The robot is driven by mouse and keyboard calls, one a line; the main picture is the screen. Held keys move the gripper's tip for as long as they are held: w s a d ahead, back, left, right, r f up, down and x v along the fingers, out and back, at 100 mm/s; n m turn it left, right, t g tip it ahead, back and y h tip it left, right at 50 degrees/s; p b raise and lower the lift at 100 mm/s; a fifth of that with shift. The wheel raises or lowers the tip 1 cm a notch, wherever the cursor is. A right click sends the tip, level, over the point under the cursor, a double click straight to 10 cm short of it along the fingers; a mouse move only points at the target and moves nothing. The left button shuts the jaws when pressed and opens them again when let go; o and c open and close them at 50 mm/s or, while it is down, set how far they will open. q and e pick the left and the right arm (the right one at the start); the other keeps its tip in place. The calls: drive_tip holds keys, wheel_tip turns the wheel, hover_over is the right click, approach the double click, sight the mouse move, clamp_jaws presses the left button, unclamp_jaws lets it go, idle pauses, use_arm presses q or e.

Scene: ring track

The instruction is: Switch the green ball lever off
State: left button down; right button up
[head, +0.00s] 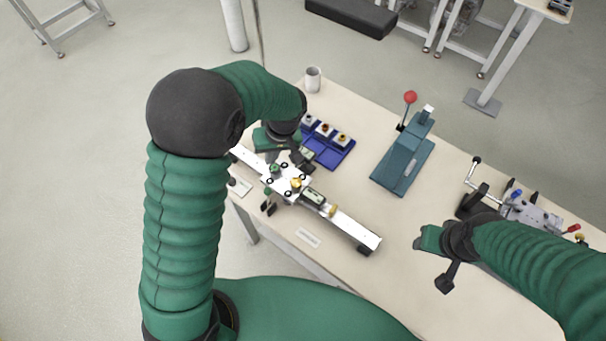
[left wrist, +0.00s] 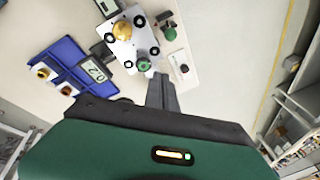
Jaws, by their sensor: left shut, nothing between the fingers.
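The green ball lever (head: 267,191) stands at the near side of a white plate, with a dark base below it. In the left wrist view its green ball (left wrist: 170,33) shows right of the plate, beyond my fingers. My left gripper (head: 284,158) is above the far-left part of the plate. In the left wrist view the left gripper (left wrist: 161,88) is shut and empty, its tip beside a green knob (left wrist: 143,63) and apart from the ball. My right gripper (head: 430,248) hangs over the table at the right; its finger gap is unclear.
The white plate (head: 278,184) carries a yellow knob (head: 296,183) and sits on a long rail (head: 350,227). A blue tray (head: 335,156) with buttons lies behind. A teal press with a red-ball lever (head: 410,97) stands further right. A white mug (head: 313,79) is at the back.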

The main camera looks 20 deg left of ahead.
use_arm(q)
drive_tip(key=p, duration=0.2)
hover_over(263, 178)
drive_tip(key=d, duration=0.2)
wheel_tip(263, 178, down, 9)
drive_tip(key=shift+s+a+f, duration=0.1)
drive_tip(key=shift+s+f, duration=0.05)
drive_tip(key=shift+f, duration=0.05)
drive_tip(key=shift+s+d+r+p, duration=0.1)
drive_tip(key=shift+s+d+p, duration=0.2)
drive_tip(key=shift+s, duration=0.5)
drive_tip(key=shift+s+d+r+p, duration=0.1)
drive_tip(key=shift+s+d+p, duration=0.2)
drive_tip(key=shift+s, duration=0.5)
use_arm(e)
drive_tip(key=shift+s+a+r, duration=0.15)
drive_tip(key=shift+a+r, duration=0.05)
drive_tip(key=shift+r, duration=0.4)
drive_tip(key=shift+s+a+r, duration=0.1)
drive_tip(key=shift+a+r, duration=0.05)
drive_tip(key=shift+r, duration=0.4)
drive_tip(key=shift+s+a+r, duration=0.15)
drive_tip(key=shift+a+r, duration=0.05)
drive_tip(key=shift+r, duration=0.4)
